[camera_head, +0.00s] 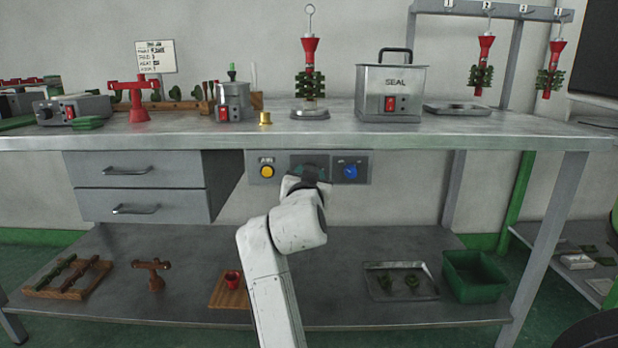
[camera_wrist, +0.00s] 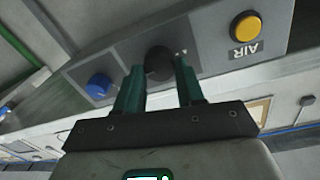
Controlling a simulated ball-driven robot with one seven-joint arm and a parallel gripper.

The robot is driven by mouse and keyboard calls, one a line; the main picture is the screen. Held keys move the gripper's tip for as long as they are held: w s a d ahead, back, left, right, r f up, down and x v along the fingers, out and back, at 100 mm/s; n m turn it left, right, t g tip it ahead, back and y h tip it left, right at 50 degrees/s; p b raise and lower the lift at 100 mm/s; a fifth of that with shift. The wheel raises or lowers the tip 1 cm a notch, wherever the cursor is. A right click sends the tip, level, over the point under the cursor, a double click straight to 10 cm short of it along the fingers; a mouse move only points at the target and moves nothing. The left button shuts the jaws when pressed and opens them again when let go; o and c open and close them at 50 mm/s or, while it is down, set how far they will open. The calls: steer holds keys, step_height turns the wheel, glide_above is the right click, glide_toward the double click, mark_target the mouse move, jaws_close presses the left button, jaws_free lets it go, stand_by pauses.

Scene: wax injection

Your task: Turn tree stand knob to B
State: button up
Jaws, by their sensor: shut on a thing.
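A grey control panel (camera_head: 331,180) is fixed under the bench's front edge, with a yellow button, a middle control and a blue knob. In the wrist view, the middle control is a dark round knob (camera_wrist: 158,60); the marks beside it are too small to read. My gripper (camera_wrist: 160,76) has one green finger on each side of this knob and is shut on it. In the head view, my gripper (camera_head: 308,172) covers the middle of the panel and hides the knob. A wax tree (camera_head: 309,83) stands upright on a round metal base (camera_head: 310,113) on the bench above.
The yellow button (camera_wrist: 245,26), marked AIR, and the blue knob (camera_wrist: 98,86) flank the held knob closely. The bench top (camera_head: 350,133) overhangs the panel. Drawers (camera_head: 137,185) are to the left. A lower shelf (camera_head: 200,245) carries a green bin (camera_head: 474,276) and trays.

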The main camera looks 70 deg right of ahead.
steer(key=shift+f, duration=0.2)
steer(key=o, duration=1)
steer(key=shift+r, duration=0.1)
steer(key=shift+o, duration=0.2)
steer(key=p+v, duration=0.2)
steer(key=v, duration=0.8)
steer(key=shift+s+a, duration=0.2)
steer(key=shift+a, duration=0.15)
